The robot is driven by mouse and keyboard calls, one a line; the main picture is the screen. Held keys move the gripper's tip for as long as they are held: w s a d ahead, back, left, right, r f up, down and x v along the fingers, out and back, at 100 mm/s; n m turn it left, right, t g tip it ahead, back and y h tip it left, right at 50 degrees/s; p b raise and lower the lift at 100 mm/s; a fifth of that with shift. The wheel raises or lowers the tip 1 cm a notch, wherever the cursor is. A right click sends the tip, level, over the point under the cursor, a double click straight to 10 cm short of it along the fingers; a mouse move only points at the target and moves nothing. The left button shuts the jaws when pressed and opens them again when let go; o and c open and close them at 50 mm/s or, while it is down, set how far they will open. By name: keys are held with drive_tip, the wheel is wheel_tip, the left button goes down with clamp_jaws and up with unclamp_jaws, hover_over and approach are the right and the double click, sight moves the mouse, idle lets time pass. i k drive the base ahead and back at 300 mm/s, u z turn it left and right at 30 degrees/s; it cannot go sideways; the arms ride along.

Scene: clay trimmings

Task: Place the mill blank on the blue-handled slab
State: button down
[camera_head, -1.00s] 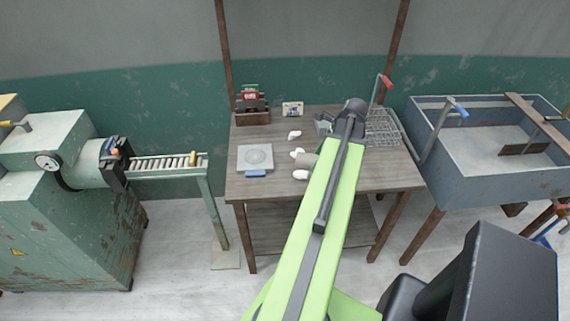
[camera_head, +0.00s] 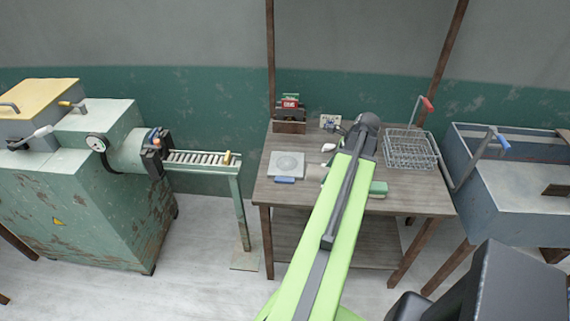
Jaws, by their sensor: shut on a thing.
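The blue-handled slab (camera_head: 286,164) is a flat grey square plate with a round disc mark on top. It lies at the left of the wooden table, its blue handle (camera_head: 285,180) toward the front edge. My gripper (camera_head: 352,129) is over the back middle of the table, right of the slab and apart from it. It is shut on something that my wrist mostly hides. I cannot make out the mill blank for certain. My green arm covers the middle of the table.
White lumps (camera_head: 328,147) lie between slab and arm. A green block (camera_head: 378,188) shows right of the arm. A wire basket (camera_head: 411,148) stands at the table's right, a red-labelled device (camera_head: 290,108) at the back left. A roller track (camera_head: 203,158) and a basin (camera_head: 511,185) flank the table.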

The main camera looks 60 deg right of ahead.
sight(287, 163)
drive_tip(key=u, duration=0.05)
drive_tip(key=i, duration=0.95)
drive_tip(key=z, duration=0.05)
